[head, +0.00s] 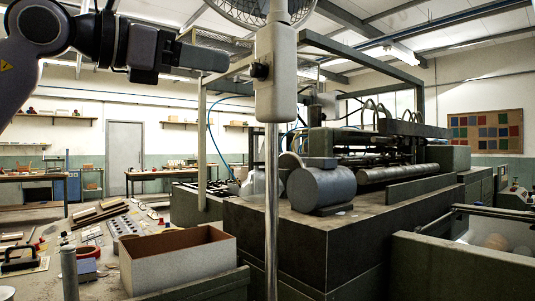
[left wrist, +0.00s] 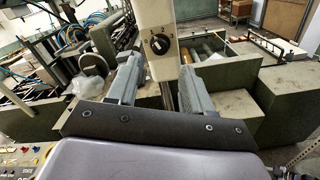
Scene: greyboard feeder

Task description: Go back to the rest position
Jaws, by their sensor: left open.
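My left gripper (head: 218,62) comes in from the upper left in the head view, with its tips pointing right at the control box of a standing fan (head: 275,80). A gap shows between the tips and the dark knob (head: 260,71) on the box. In the left wrist view the two fingers of my left gripper (left wrist: 160,66) stand apart with nothing between them held. The fan's knob (left wrist: 159,44) shows beyond the tips, roughly centred. My right gripper is in neither view.
An open cardboard box (head: 178,268) and a panel of buttons (head: 130,222) lie at lower left.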

